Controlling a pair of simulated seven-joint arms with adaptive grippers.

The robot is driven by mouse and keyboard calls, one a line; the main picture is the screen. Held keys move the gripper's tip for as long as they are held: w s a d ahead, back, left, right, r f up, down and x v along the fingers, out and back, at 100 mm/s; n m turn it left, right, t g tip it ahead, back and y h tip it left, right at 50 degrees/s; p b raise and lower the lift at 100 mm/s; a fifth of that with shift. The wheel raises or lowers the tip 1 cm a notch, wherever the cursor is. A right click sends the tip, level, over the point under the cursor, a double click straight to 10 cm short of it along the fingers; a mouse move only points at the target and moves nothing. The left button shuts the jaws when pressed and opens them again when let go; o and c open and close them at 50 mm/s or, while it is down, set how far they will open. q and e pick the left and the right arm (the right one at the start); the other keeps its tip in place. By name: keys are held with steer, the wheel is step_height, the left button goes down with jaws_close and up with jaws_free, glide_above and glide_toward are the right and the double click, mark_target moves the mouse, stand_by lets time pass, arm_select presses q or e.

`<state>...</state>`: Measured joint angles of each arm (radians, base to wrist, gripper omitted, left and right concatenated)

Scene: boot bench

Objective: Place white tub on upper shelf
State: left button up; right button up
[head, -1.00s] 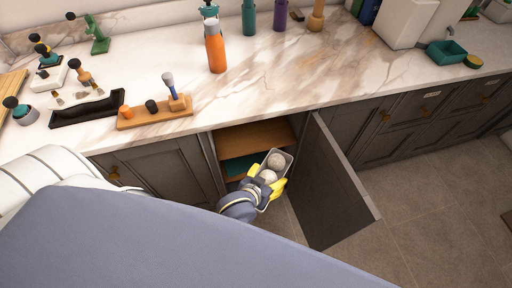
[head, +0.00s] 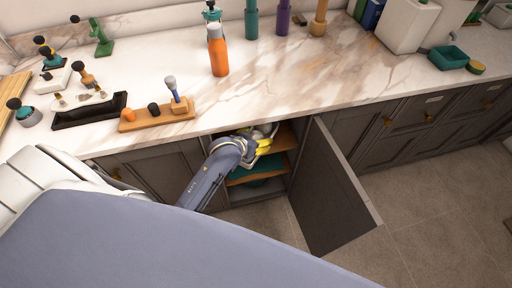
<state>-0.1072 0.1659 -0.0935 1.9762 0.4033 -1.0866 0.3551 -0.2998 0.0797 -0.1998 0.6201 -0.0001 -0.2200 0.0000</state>
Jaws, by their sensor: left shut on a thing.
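The white tub (head: 264,131), which holds pale round balls in the earlier view, is inside the open cabinet just under the counter edge. My left gripper (head: 263,145), with yellow fingers, is shut on it and hides much of it. The wooden upper shelf (head: 285,140) shows to the right of the tub. I cannot tell whether the tub touches the shelf. My right gripper is not in view.
The open cabinet door (head: 335,190) stands out to the right of the opening. A teal item (head: 262,183) lies lower in the cabinet. The marble counter (head: 300,75) above holds an orange bottle (head: 217,52) and brushes. The floor in front is clear.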

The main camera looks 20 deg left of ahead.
arm_select(q)
steer(key=shift+w+a+f, duration=0.1)
steer(key=shift+w+f, duration=0.05)
steer(key=shift+f, duration=3.3)
steer(key=o, duration=1.4)
steer(key=shift+f, duration=0.15)
steer(key=shift+o, duration=0.2)
